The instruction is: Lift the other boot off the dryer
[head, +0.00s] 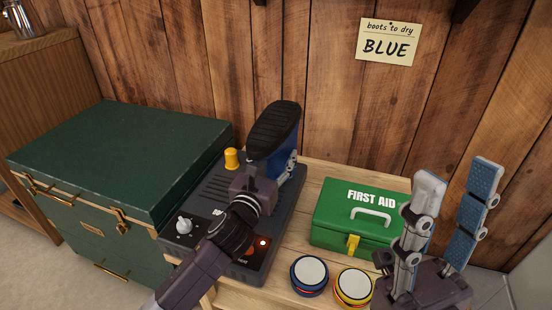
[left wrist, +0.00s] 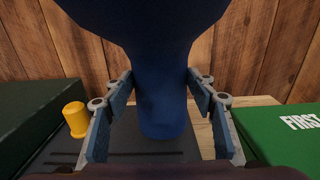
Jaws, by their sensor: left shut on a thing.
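A blue boot with a black sole (head: 274,128) is upside down, sole up, over the right part of the dark grey dryer (head: 207,188). My left gripper (head: 277,172) is shut on its blue shaft; the left wrist view shows a finger on each side of the shaft (left wrist: 160,95). The shaft's lower end is at or just above the dryer top; I cannot tell whether it touches. Any peg inside is hidden. A yellow peg (head: 231,158) on the dryer's left part is bare. My right gripper (head: 459,172) is open and empty at the right.
A green first aid box (head: 338,222) stands right of the dryer. A dark green trunk (head: 115,155) stands left. A note (head: 387,42) on the wooden wall reads "boots to dry BLUE".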

